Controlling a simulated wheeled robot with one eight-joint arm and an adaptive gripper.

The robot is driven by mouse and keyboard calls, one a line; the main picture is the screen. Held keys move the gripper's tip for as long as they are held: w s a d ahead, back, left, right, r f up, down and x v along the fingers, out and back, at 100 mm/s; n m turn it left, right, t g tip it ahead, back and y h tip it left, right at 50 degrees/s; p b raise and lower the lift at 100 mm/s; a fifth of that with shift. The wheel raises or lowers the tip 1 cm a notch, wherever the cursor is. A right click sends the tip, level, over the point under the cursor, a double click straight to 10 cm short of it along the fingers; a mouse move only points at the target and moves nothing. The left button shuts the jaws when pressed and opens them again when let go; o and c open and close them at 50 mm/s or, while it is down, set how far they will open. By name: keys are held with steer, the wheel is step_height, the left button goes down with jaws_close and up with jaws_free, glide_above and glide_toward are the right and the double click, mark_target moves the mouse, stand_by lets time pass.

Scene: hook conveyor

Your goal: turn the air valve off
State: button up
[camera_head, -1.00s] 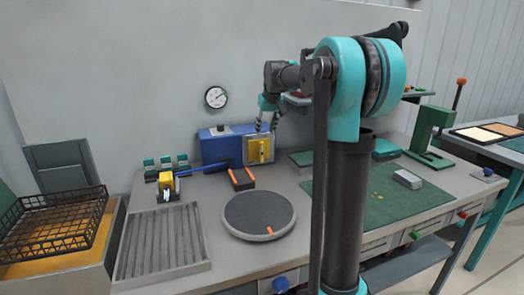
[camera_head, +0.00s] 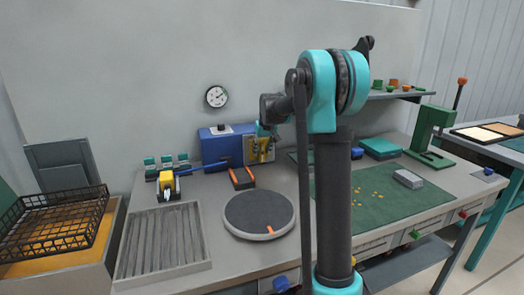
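A blue box (camera_head: 212,148) with a dark knob (camera_head: 221,128) on top stands at the back of the bench. A yellow plate (camera_head: 257,155) is at its right end. I cannot tell for sure which part is the air valve. A round gauge (camera_head: 217,96) hangs on the wall above. My gripper (camera_head: 262,146) is at the upper part of the yellow plate and partly covers it. Its fingers are small and dark here, so I cannot see whether they touch or grip anything.
A yellow block (camera_head: 167,182) with a blue bar, an orange-and-black item (camera_head: 242,178), a round turntable (camera_head: 236,226) and a slatted tray (camera_head: 135,262) are on the bench. A wire basket (camera_head: 30,238) stands left. A green mat (camera_head: 345,209) lies right, behind my arm.

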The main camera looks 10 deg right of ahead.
jaws_close()
steer(key=shift+d+y, duration=0.1)
steer(key=shift+y, duration=0.2)
steer(key=shift+w+d+m+g+y, duration=0.1)
steer(key=shift+d+m+g+y, duration=0.05)
steer(key=shift+y, duration=0.45)
steer(key=shift+d+m+g+y, duration=0.1)
steer(key=shift+m+g+y, duration=0.05)
steer(key=shift+y, duration=0.45)
steer(key=y, duration=0.2)
steer(key=m+y, duration=0.1)
steer(key=y, duration=0.1)
steer(key=shift+d+f, duration=0.15)
steer(key=shift+d, duration=0.05)
steer(key=y, duration=0.3)
steer(key=m+y, duration=0.1)
steer(key=y, duration=0.1)
steer(key=shift+d+f+g, duration=0.2)
steer(key=shift+f+g, duration=0.1)
steer(key=shift+g, duration=0.1)
steer(key=shift+f+m+y, duration=0.15)
steer(key=shift+m+y, duration=0.45)
steer(key=shift+y, duration=1.1)
